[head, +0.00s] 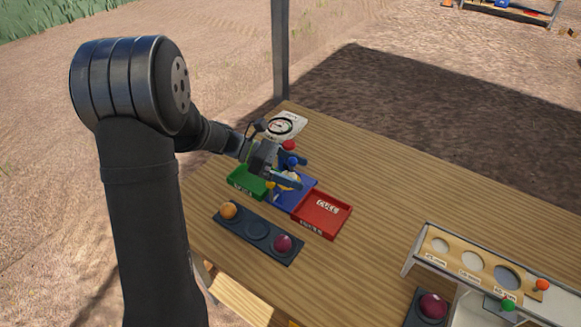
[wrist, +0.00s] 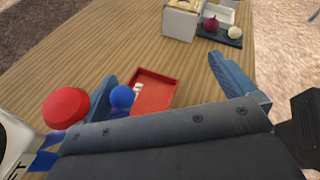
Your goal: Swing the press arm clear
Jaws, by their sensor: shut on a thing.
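A red knob (wrist: 68,107) is outside the left finger. A yellowish round thing (head: 291,178) partly shows under my gripper.
A green tray (head: 248,184) and a red tray (head: 322,216) flank the press. A dark rack (head: 272,238) holds an orange and a purple onion in front. A round dial gauge (head: 281,126) stands behind. A sizing board (head: 480,262) is at right. The table's right back is clear.

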